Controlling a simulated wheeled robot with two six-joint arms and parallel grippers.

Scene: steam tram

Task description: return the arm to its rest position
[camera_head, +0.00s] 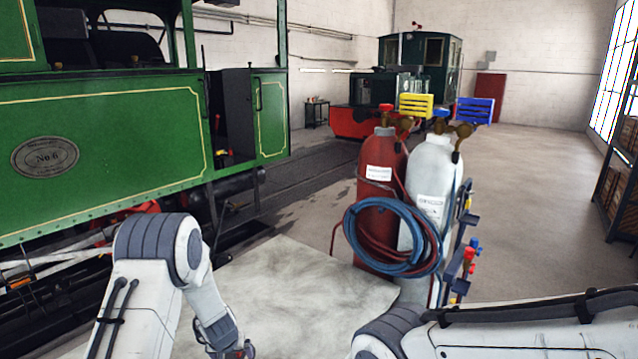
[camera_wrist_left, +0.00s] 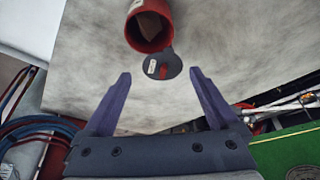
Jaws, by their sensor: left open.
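My left arm (camera_head: 165,265) comes in at the lower left of the head view and bends down over a pale mottled surface (camera_head: 290,275). Its gripper is mostly cut off at the bottom edge there. In the left wrist view my left gripper (camera_wrist_left: 160,73) is open, its two purple fingers apart with nothing gripped. Beyond the fingertips are a red open-ended cylinder (camera_wrist_left: 135,38) and a dark round disc (camera_wrist_left: 170,66) with a white label. My right arm (camera_head: 520,325) reaches in at the lower right; its gripper is not visible.
A green steam tram (camera_head: 110,150) stands at the left. A red gas cylinder (camera_head: 378,185) and a white one (camera_head: 428,175), with coiled hoses (camera_head: 365,245), stand between the arms. Shelving (camera_head: 618,190) lines the right wall. Floor (camera_head: 540,200) behind is open.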

